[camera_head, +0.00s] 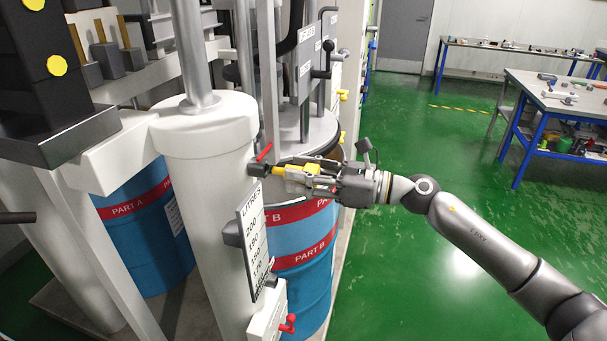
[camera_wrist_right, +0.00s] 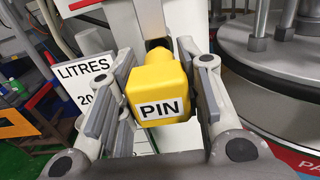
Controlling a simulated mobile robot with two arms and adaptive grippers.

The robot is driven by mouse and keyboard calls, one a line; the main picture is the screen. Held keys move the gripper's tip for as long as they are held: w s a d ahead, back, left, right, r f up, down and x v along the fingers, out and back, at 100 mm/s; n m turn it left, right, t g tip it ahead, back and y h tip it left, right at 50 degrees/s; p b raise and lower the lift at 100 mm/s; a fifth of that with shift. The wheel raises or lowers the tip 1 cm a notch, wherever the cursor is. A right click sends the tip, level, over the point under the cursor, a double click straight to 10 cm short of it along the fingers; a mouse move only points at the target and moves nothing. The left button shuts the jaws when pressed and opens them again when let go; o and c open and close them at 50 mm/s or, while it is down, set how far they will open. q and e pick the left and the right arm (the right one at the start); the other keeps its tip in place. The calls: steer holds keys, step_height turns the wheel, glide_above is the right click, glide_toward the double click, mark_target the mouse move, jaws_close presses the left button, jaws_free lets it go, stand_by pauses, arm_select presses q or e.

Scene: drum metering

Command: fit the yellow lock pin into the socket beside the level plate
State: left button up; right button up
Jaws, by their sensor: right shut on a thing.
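The yellow lock pin (camera_head: 296,172) is held in my right gripper (camera_head: 308,176), its narrow end pointing left at the dark socket (camera_head: 257,169) on the white column. The tip is at or very close to the socket mouth; I cannot tell whether it has entered. In the right wrist view the pin's block (camera_wrist_right: 158,95), labelled PIN, sits between both fingers, with the dark socket (camera_wrist_right: 158,44) just beyond it and partly hidden. The level plate (camera_head: 252,240), marked LITRES, is below the socket; it also shows in the wrist view (camera_wrist_right: 85,72). My left gripper is not in view.
The white column (camera_head: 205,210) stands close on the left. Blue drums (camera_head: 305,275) with red bands stand below and behind. The green floor (camera_head: 440,200) at right is open, with workbenches (camera_head: 560,95) further back.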

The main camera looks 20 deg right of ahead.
mark_target(284, 169)
steer(key=shift+b, duration=0.65)
stand_by(1.2)
steer(key=shift+w+a, duration=0.15)
steer(key=shift+a, duration=0.1)
stand_by(0.3)
steer(key=shift+w+a, duration=0.2)
steer(key=shift+a, duration=0.05)
steer(key=shift+p+x, duration=0.65)
steer(key=shift+x, duration=0.6)
steer(key=o, duration=1.2)
steer(key=v, duration=1.2)
